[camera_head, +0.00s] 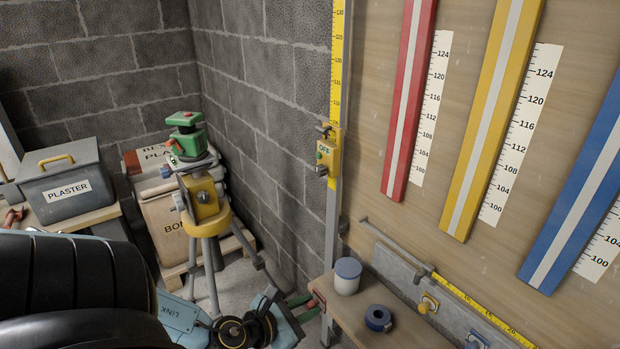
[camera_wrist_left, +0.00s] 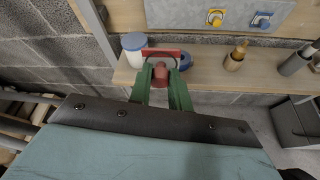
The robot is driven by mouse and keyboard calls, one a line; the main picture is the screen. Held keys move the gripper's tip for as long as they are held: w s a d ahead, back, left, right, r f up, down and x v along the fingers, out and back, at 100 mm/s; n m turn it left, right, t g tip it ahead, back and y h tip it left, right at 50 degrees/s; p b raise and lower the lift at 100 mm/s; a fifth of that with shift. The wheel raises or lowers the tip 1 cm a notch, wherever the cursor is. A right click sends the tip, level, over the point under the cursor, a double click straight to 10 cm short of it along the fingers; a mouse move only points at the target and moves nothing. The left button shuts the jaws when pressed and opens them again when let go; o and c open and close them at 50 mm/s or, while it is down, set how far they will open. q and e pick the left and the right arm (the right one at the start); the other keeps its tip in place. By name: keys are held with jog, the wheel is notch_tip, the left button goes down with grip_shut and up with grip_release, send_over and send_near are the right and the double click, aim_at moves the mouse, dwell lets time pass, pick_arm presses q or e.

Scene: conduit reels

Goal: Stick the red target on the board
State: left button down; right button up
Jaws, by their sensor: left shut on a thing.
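My left gripper (camera_head: 305,306) has green fingers and is low in the middle of the head view. It is shut on the red target (camera_head: 317,298), at the left end of the wooden shelf. In the left wrist view the target (camera_wrist_left: 160,72) shows as a red knob between the fingertips (camera_wrist_left: 161,80), with a flat red plate beyond. The grey board (camera_head: 395,268) stands behind the shelf, apart from the target. It bears a yellow target (camera_head: 428,303) and a blue target, which shows in the left wrist view (camera_wrist_left: 261,19). My right gripper is not in view.
A white jar with a blue lid (camera_head: 347,277) and a blue tape roll (camera_head: 378,318) stand on the shelf (camera_head: 412,334) near the gripper. A grey upright post (camera_head: 333,225) rises behind. A yellow and green instrument on a tripod (camera_head: 203,200) stands left.

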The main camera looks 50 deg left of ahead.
pick_arm(q)
jog(key=shift+s+a+p, duration=0.1)
jog(key=shift+s+p, duration=0.35)
jog(key=shift+s, duration=0.85)
